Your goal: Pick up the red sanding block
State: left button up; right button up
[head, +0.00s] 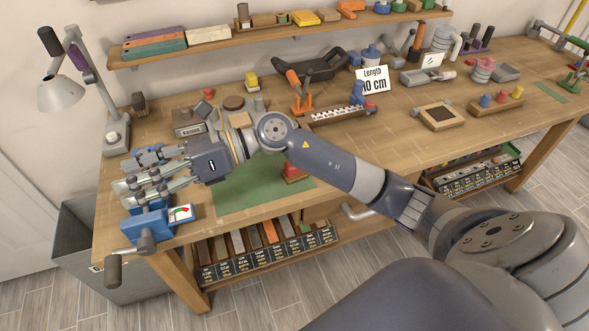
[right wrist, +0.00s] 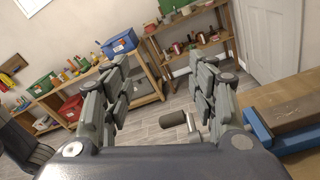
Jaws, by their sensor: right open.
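A small red block (head: 294,170), probably the red sanding block, sits on the right part of the green mat (head: 240,197). My right arm hides part of it. My right gripper (head: 135,182) is at the left end of the workbench, above the blue vise (head: 150,226), well to the left of the red block and pointing away from it. Its fingers are apart and nothing is between them; the open fingers also show in the right wrist view (right wrist: 160,90). The red block does not show in the right wrist view. My left gripper is not in view.
A lamp (head: 62,92) stands at the bench's back left. A grey bin (head: 85,245) stands on the floor by the left end. A tool holder (head: 336,115) and a length sign (head: 373,80) are behind my arm. The front of the green mat is bare.

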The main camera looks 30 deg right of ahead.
jog(key=w+d+f+n+g+h, duration=0.1)
jog(key=d+f+n+g+h, duration=0.1)
jog(key=d+f+n+h, duration=0.3)
jog(key=g+h, duration=0.1)
jog(key=h, duration=1.1)
send_over(295, 170)
jog(key=w, duration=0.1)
notch_tip(295, 170, down, 4)
jog(key=shift+w+d+r, duration=0.1)
jog(key=shift+w, duration=0.05)
notch_tip(295, 170, down, 5)
jog(key=shift+r+p, duration=0.2)
jog(key=shift+p, duration=0.5)
jog(key=shift+d+f+p, duration=0.15)
jog(key=shift+f+p, duration=0.25)
jog(key=shift+f, duration=0.15)
jog(key=f, duration=0.1)
jog(key=f+p, duration=0.1)
jog(key=f, duration=0.1)
jog(key=shift+w+d+f+p, duration=0.15)
jog(key=shift+d+f+p, duration=0.1)
jog(key=shift+d+p, duration=0.05)
jog(key=shift+f, duration=0.45)
jog(key=c, duration=1.2)
